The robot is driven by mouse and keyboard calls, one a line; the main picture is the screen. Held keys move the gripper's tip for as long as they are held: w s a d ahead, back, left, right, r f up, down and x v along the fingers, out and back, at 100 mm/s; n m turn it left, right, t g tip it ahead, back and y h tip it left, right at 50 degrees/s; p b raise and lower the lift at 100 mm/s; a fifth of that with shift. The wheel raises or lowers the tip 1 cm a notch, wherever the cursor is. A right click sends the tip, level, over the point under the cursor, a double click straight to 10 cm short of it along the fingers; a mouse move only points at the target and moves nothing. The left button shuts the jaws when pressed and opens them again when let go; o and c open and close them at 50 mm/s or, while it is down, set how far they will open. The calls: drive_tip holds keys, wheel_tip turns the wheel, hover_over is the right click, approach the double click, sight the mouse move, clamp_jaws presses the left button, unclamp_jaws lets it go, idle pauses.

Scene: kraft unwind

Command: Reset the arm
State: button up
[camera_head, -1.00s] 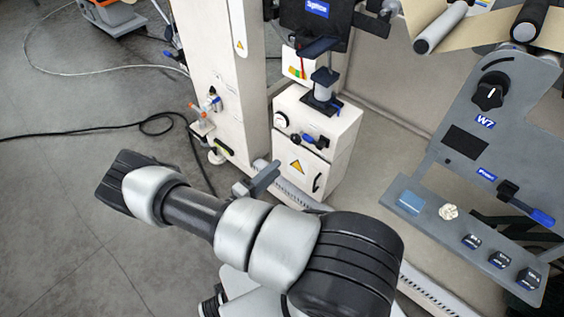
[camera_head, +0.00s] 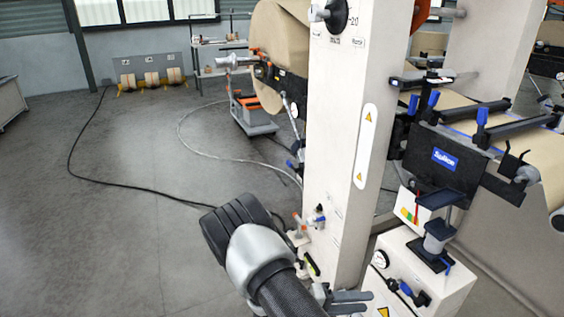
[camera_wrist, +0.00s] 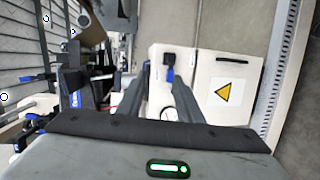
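My arm reaches in from the bottom of the head view, bent at a rounded grey and black joint. My gripper (camera_head: 348,302) shows at the bottom edge of that view, partly cut off, in front of the white cabinet. In the wrist view the two dark fingers of my gripper (camera_wrist: 158,82) stand apart with nothing between them. The white cabinet (camera_wrist: 165,70) with a yellow warning triangle shows behind and beyond the fingers. I cannot tell the exact gap from the fingers to the cabinet.
A tall white machine column (camera_head: 338,140) stands close to my arm. The white cabinet (camera_head: 455,290) is at the lower right, below a black splice unit (camera_head: 440,160). Black cable (camera_head: 75,160) and pale hose (camera_head: 215,155) lie on the floor. The grey floor at left is mostly clear.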

drive_tip(key=s+a+r+t+y, duration=0.15)
drive_tip(key=s+r+y, duration=0.35)
drive_tip(key=r, duration=0.7)
drive_tip(key=s+a+r+m+t+y, duration=0.1)
drive_tip(key=s+a+r+y, duration=0.35)
drive_tip(key=r, duration=0.75)
drive_tip(key=s+a+r+t+y, duration=0.1)
drive_tip(key=s+r+y, duration=0.55)
drive_tip(key=r, duration=0.55)
wheel_tip(320, 180, up, 19)
drive_tip(key=p, duration=1.9)
drive_tip(key=shift+s+a+r, duration=0.15)
drive_tip(key=shift+s+a, duration=0.05)
drive_tip(key=shift+a, duration=0.05)
